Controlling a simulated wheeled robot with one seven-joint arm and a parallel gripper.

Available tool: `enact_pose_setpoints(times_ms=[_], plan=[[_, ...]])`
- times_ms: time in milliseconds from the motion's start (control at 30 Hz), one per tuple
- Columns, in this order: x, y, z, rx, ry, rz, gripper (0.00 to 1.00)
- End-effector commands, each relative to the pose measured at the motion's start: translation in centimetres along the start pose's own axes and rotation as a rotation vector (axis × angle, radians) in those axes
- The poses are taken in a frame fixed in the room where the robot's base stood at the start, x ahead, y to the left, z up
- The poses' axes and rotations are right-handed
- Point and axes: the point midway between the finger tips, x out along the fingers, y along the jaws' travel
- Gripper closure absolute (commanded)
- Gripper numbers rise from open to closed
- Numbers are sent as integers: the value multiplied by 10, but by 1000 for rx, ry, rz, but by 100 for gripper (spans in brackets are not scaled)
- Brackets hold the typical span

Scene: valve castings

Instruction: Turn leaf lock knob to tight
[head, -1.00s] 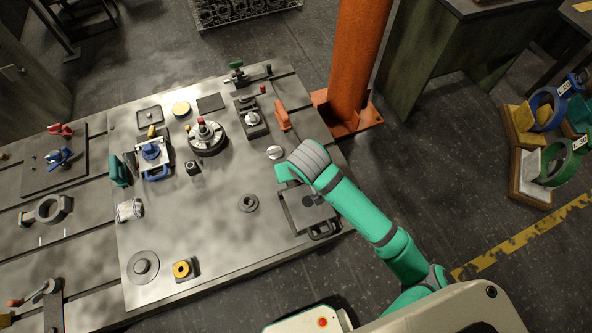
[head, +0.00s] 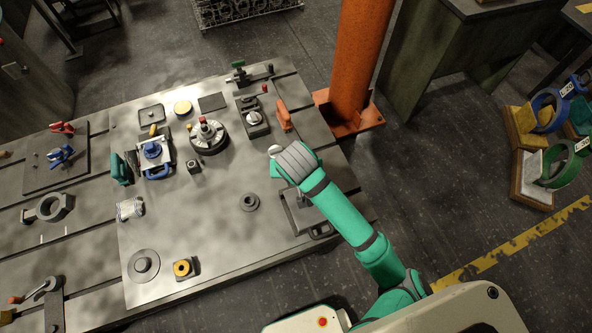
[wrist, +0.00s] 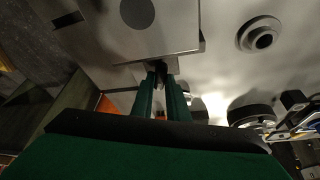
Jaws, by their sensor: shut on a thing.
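The grey leaf plate (wrist: 180,32) with a dark disc (wrist: 137,12) fills the top of the wrist view. My gripper (wrist: 160,72) is at the plate's edge, its two green fingers shut on a small dark part there. Only a little of that part shows, so I cannot tell its shape or whether it is the lock knob. In the head view my wrist (head: 296,164) covers the far end of the frame (head: 287,213) at the bench's right side. The fingertips are hidden there.
A pale round knob (head: 275,149) sits just beyond my wrist. An orange handle (head: 284,115) and orange column (head: 354,60) stand farther back. A grey ring (head: 249,202) lies left of the frame. The front middle of the bench is clear.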

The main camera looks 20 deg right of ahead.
Motion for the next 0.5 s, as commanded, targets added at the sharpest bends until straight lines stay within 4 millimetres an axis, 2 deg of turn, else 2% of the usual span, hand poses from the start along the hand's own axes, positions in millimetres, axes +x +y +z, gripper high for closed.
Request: enact_pose_setpoints(times_ms=[33,67,367,500], plan=[[0,-1,0,0,-1,-2,100],[0,-1,0,0,-1,-2,79],[0,-1,0,-1,0,-1,78],[-8,-1,0,-2,0,-2,78]])
